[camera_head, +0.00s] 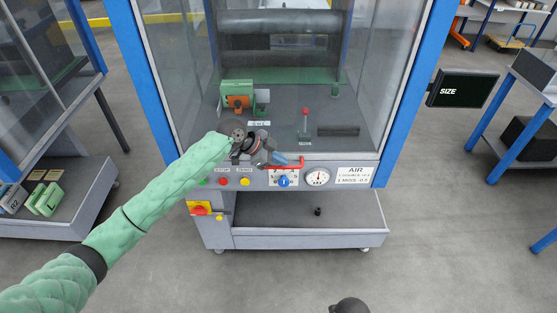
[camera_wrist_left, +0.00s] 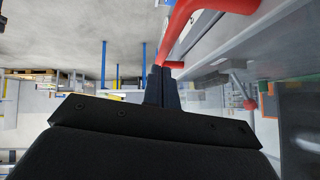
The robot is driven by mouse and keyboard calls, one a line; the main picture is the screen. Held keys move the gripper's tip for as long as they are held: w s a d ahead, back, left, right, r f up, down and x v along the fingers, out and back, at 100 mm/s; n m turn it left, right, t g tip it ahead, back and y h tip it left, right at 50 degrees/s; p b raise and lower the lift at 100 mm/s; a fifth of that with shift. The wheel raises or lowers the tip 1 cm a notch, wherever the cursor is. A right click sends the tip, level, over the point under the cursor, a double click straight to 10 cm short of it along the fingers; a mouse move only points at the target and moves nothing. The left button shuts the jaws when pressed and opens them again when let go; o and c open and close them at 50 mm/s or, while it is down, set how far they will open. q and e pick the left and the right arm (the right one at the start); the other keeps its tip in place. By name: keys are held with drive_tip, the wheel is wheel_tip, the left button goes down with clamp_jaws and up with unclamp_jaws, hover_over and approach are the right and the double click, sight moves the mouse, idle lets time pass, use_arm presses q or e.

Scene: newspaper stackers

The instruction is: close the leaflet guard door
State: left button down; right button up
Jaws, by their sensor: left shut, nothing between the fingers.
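The leaflet guard door is a clear panel (camera_head: 185,75) on the front of a blue-framed machine, and I cannot tell how far open it is. A red bar handle (camera_head: 298,163) shows low at the machine's front, just above the control panel. In the left wrist view the red handle (camera_wrist_left: 187,28) curves from the top and ends close to my fingertips. My left gripper (camera_head: 283,160) is shut and empty beside the handle; its fingers also show in the wrist view (camera_wrist_left: 161,85). I cannot tell whether they touch.
The control panel (camera_head: 245,182) has coloured buttons, a round gauge (camera_head: 317,178) and an AIR label. Inside are a green block (camera_head: 237,88) and a red-knobbed lever (camera_head: 306,122). A SIZE screen (camera_head: 463,88) stands right. The grey floor in front is clear.

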drive_tip(key=shift+f+p, duration=0.6)
drive_tip(key=shift+f, duration=1.7)
use_arm(q)
drive_tip(key=d+r+b+v, duration=0.1)
drive_tip(key=b+v, duration=0.2)
drive_tip(key=v, duration=0.9)
drive_tip(key=shift+d+r, duration=0.15)
use_arm(e)
wheel_tip(320, 180, up, 12)
drive_tip(key=s, duration=0.1)
drive_tip(key=shift+s+a, duration=0.2)
drive_tip(key=shift+a, duration=0.15)
